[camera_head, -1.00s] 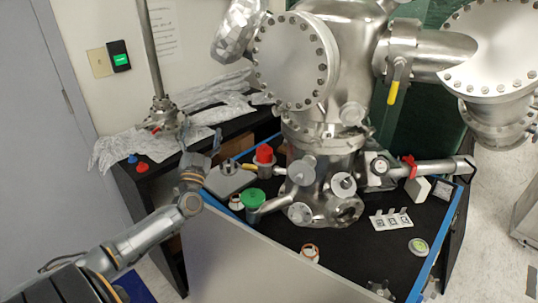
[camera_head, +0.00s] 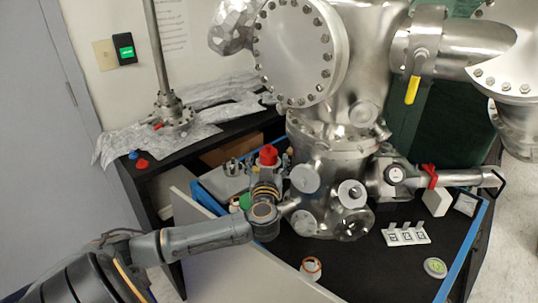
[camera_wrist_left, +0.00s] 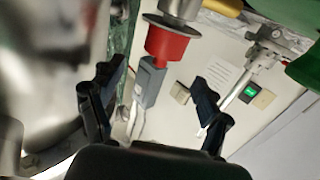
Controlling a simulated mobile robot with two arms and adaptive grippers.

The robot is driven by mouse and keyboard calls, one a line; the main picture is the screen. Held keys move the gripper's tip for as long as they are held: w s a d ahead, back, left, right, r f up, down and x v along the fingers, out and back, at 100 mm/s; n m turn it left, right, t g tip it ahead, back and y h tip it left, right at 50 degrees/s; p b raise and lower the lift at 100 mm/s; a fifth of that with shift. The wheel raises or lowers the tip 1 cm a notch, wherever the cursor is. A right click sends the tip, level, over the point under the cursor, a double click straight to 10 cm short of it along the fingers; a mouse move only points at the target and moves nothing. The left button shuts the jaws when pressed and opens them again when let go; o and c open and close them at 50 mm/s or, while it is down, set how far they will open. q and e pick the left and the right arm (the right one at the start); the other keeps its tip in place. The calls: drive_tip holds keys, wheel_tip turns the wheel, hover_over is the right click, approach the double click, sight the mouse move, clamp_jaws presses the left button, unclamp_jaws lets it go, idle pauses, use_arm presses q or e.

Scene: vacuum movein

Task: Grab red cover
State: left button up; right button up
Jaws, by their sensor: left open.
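The red cover (camera_head: 268,156) sits on top of a metal fitting at the left of the steel vacuum chamber. It also shows in the left wrist view (camera_wrist_left: 172,42), tilted in the picture, against a silver flange. My left arm reaches in from the left, and its wrist is just below and in front of the red cover, largely hiding the gripper in the head view. In the left wrist view my left gripper (camera_wrist_left: 158,76) is open and empty. The red cover lies beyond its fingertips, roughly between them in the picture, apart from both. My right gripper is not in view.
The large steel chamber (camera_head: 335,165) stands close to the right of my left wrist. A green cover (camera_head: 245,201) is partly hidden beside the wrist. A smaller red cap (camera_head: 142,163) lies on the black side table. A white bracket (camera_head: 405,236) stands at the right.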

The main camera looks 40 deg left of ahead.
sight(268, 151)
use_arm(q)
drive_tip(key=x, duration=0.6)
drive_tip(key=shift+w+a+f, duration=0.15)
drive_tip(key=shift+a+f, duration=0.05)
drive_tip(key=shift+f, duration=0.1)
drive_tip(key=shift+c, duration=0.2)
drive_tip(key=c, duration=1)
